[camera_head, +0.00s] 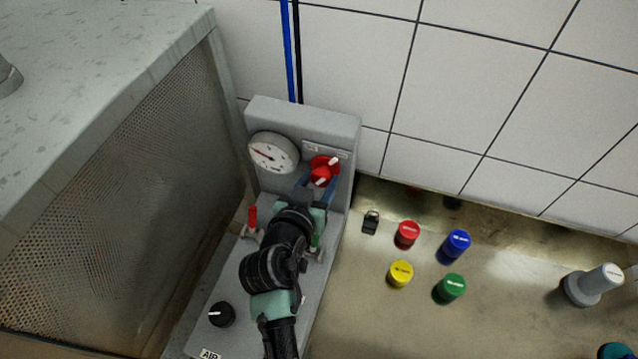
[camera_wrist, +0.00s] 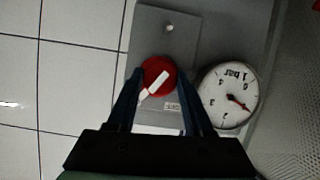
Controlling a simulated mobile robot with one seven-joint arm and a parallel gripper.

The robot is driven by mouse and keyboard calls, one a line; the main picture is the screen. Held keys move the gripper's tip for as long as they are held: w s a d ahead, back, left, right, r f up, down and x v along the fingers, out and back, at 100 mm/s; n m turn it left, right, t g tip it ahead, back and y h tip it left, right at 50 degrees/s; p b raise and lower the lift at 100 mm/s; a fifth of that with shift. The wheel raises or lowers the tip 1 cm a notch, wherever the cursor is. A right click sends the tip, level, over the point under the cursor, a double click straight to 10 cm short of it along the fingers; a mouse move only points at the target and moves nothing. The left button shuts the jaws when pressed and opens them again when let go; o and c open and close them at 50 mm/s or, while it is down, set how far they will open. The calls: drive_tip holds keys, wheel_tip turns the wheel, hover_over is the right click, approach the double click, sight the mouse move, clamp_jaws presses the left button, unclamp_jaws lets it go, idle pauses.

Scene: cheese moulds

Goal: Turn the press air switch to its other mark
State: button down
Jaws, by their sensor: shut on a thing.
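The press air switch (camera_head: 325,164) is a red round knob with a white bar, on the upright face of a grey panel (camera_head: 303,112). Its white bar slants from lower left to upper right in the head view. The knob shows again in the wrist view (camera_wrist: 153,70), its bar slanted there too. Small pale labels (camera_head: 311,147) sit above the knob; their text is too small to read. My gripper (camera_head: 321,175) has its blue fingers on either side of the knob and is shut on it. Its fingers (camera_wrist: 160,76) partly cover the knob's sides.
A round gauge (camera_head: 273,153) is beside the switch. A red-handled lever (camera_head: 252,216) and a black knob (camera_head: 221,314) are on the panel's base. A perforated metal cabinet (camera_head: 120,190) stands close at left. Several coloured caps, including a red one (camera_head: 407,233), stand on the counter at right.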

drive_tip(key=n+b, duration=0.1)
drive_tip(key=n+h+b, duration=0.1)
drive_tip(key=shift+a+f+n+h, duration=0.2)
drive_tip(key=shift+n+h, duration=0.1)
drive_tip(key=shift+n+g+h+b, duration=0.3)
drive_tip(key=shift+n+h+b, duration=0.65)
drive_tip(key=shift+n, duration=0.25)
drive_tip(key=n+h+b, duration=0.1)
drive_tip(key=n+b, duration=0.1)
drive_tip(key=shift+a+f+n+h, duration=0.1)
drive_tip(key=shift+n+h, duration=0.15)
drive_tip(key=shift+n, duration=0.05)
drive_tip(key=shift+n+h+b, duration=0.8)
drive_tip(key=shift+n+b, duration=0.1)
drive_tip(key=shift+n, duration=0.7)
drive_tip(key=shift+t, duration=0.4)
drive_tip(key=shift+c, duration=1.5)
unclamp_jaws()
